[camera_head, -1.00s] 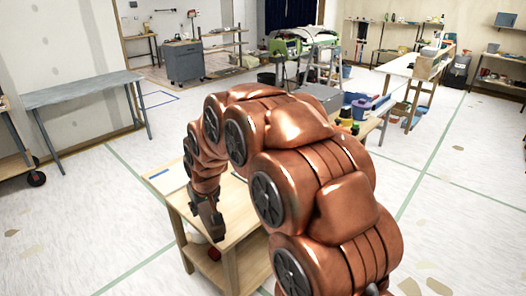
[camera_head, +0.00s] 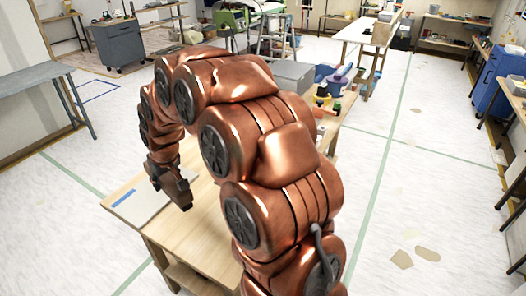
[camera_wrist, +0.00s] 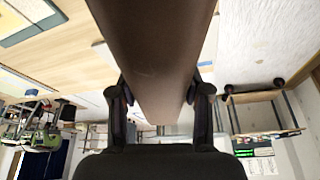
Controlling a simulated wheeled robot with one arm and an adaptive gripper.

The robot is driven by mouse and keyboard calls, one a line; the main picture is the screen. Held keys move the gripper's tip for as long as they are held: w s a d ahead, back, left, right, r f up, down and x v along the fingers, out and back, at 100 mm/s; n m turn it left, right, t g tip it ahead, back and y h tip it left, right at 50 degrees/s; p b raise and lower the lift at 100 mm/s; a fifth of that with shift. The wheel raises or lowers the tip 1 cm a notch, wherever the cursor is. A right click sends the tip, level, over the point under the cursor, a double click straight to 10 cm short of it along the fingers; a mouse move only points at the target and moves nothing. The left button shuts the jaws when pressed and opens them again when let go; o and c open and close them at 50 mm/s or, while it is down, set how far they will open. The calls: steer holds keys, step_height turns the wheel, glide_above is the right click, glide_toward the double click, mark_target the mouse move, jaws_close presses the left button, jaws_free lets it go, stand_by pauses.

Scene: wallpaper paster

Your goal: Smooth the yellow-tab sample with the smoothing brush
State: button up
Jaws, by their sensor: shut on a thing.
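My gripper (camera_head: 172,186) is over the left side of the wooden workbench (camera_head: 205,240), beside a pale board with a blue tab (camera_head: 122,198). In the wrist view my gripper (camera_wrist: 160,88) is shut on a long brown piece that fits the smoothing brush (camera_wrist: 155,45). It fills the middle of that view, and no bristles show. My arm hides much of the bench.
A grey box (camera_head: 288,76) and several coloured items stand at the bench's far end. A grey table (camera_head: 35,82) stands at the left, and a blue cabinet (camera_head: 490,85) at the right. The floor (camera_head: 400,200) on the right is mostly clear.

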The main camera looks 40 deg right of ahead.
steer(key=s+d+f+n+b, duration=0.1)
steer(key=s+d+b, duration=0.1)
steer(key=d, duration=0.9)
steer(key=s+d+f+n+b, duration=0.1)
steer(key=s+d+b, duration=0.1)
steer(key=d, duration=0.9)
steer(key=s+d+f+y+b, duration=0.1)
steer(key=s+d, duration=0.3)
steer(key=d, duration=0.7)
steer(key=shift+s+f+n+b, duration=0.3)
steer(key=shift+s+n+b, duration=0.05)
steer(key=shift+n+b, duration=0.05)
steer(key=shift+d+f+b, duration=0.1)
steer(key=shift+d+b, duration=0.05)
steer(key=shift+b, duration=0.2)
steer(key=shift+s+f+b, duration=0.1)
steer(key=shift+f+b, duration=1.9)
steer(key=shift+f, duration=1.15)
